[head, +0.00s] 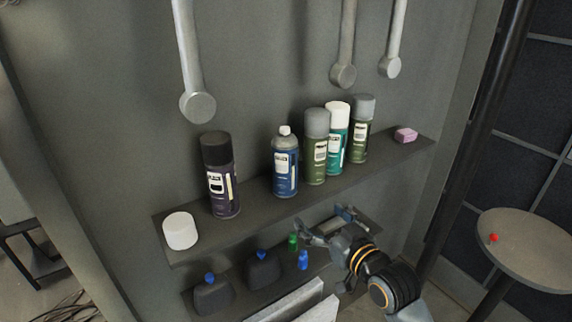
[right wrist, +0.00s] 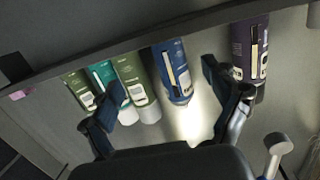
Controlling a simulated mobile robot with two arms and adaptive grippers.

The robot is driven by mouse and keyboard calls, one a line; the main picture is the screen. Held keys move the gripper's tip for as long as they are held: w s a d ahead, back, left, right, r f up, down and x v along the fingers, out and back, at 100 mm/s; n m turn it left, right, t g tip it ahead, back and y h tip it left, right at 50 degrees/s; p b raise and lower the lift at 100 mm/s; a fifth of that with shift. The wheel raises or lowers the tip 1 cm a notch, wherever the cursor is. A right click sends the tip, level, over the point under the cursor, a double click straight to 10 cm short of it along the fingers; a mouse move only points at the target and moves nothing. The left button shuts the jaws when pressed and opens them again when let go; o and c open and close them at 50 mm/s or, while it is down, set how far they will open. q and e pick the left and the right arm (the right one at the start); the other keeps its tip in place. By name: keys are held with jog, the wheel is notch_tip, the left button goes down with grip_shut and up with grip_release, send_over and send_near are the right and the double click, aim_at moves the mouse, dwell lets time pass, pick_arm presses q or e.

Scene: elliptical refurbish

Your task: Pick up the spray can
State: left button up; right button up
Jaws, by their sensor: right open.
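Several spray cans stand upright on the upper grey shelf. From left in the head view they are a dark purple can with a black cap (head: 221,180), a blue can with a white nozzle top (head: 285,168), an olive green can with a grey cap (head: 315,155), a teal can with a white cap (head: 336,145) and another green can (head: 361,135). My right gripper (head: 327,222) is open and empty, in front of and below the shelf. In the right wrist view the cans look inverted; the blue can (right wrist: 175,72) appears between the open fingers (right wrist: 168,105). My left gripper is not visible.
The shelf (head: 262,217) also holds a white round container (head: 180,231) and a pink block (head: 406,134). A lower shelf holds dark bottles with blue tops (head: 263,270) and small green and blue items. Pipes hang above. A round table (head: 530,245) stands at right.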

jog(key=t+y, duration=0.1)
send_near(291, 170)
jog(key=shift+n, duration=0.3)
jog(key=x, duration=0.2)
jog(key=p+x, duration=0.1)
jog(key=x, duration=0.2)
jog(key=f+x, duration=0.1)
jog(key=x, duration=0.1)
jog(key=shift+w+p, duration=0.3)
jog(key=shift+w+a, duration=0.1)
jog(key=shift+w, duration=0.1)
jog(key=shift+w+a+r+p, duration=0.2)
jog(key=shift+w+r+p, duration=0.05)
jog(key=shift+w+p, duration=0.1)
jog(key=x, duration=0.2)
jog(key=p+x, duration=0.1)
jog(key=shift+w+a+r, duration=0.15)
jog(key=shift+a+r, duration=0.05)
jog(key=shift+r, duration=0.05)
jog(key=shift+w+a+f, duration=0.15)
jog(key=shift+w+a, duration=0.1)
jog(key=shift+w, duration=0.25)
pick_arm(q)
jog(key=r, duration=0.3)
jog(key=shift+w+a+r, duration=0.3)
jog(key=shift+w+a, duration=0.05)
pick_arm(e)
jog(key=shift+c, duration=0.4)
jog(key=c, duration=1.3)
